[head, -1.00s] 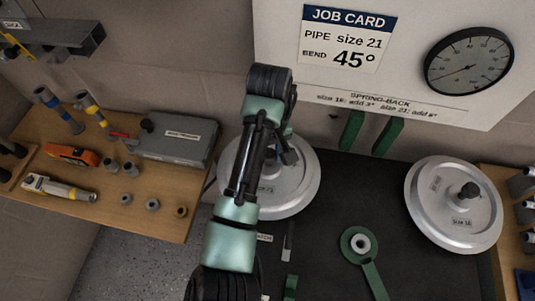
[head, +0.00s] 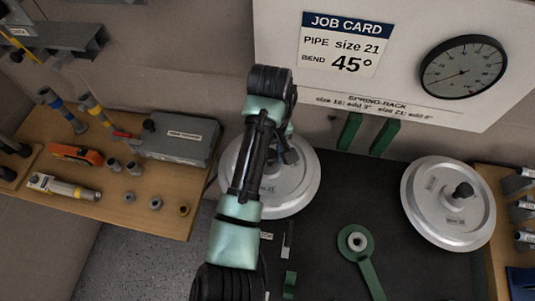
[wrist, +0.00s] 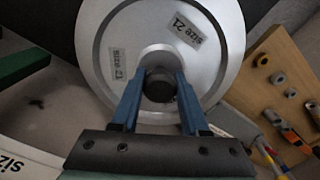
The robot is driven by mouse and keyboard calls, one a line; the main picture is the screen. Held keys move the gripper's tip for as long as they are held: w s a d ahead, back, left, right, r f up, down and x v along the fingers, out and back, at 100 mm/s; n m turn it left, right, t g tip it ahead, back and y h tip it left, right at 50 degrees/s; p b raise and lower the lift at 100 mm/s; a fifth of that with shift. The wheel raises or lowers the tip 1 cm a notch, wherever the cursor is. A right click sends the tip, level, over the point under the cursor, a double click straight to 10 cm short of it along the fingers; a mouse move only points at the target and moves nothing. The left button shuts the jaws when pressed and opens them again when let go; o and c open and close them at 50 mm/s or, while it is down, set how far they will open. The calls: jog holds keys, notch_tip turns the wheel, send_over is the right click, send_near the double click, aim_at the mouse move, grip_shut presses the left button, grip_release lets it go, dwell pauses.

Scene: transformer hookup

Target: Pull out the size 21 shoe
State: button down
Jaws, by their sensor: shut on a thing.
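The size 21 shoe is a round silver disc (head: 300,190), lying at the left of the dark bench top and partly hidden behind my arm. In the wrist view the disc (wrist: 118,38) fills the upper middle, with two "size 21" labels. Its dark knob (wrist: 160,84) stands at the hub. My gripper (wrist: 158,78) is shut on this knob, with one blue finger on each side. I cannot tell whether the disc is raised from the bench. In the head view my fingers are hidden by the arm.
A second silver disc (head: 425,205), size 16, lies at the right. A green lever (head: 366,265) is at front centre, and two green posts (head: 349,131) stand behind. The job card (head: 345,45) reads size 21. The left wooden table (head: 120,205) holds tools and a grey case.

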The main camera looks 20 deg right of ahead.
jog(key=shift+s+r, duration=0.1)
jog(key=shift+c, duration=1.7)
grip_release()
notch_tip(320, 180, up, 5)
jog(key=p, duration=0.5)
jog(key=shift+r+p, duration=0.1)
jog(key=shift+p, duration=0.25)
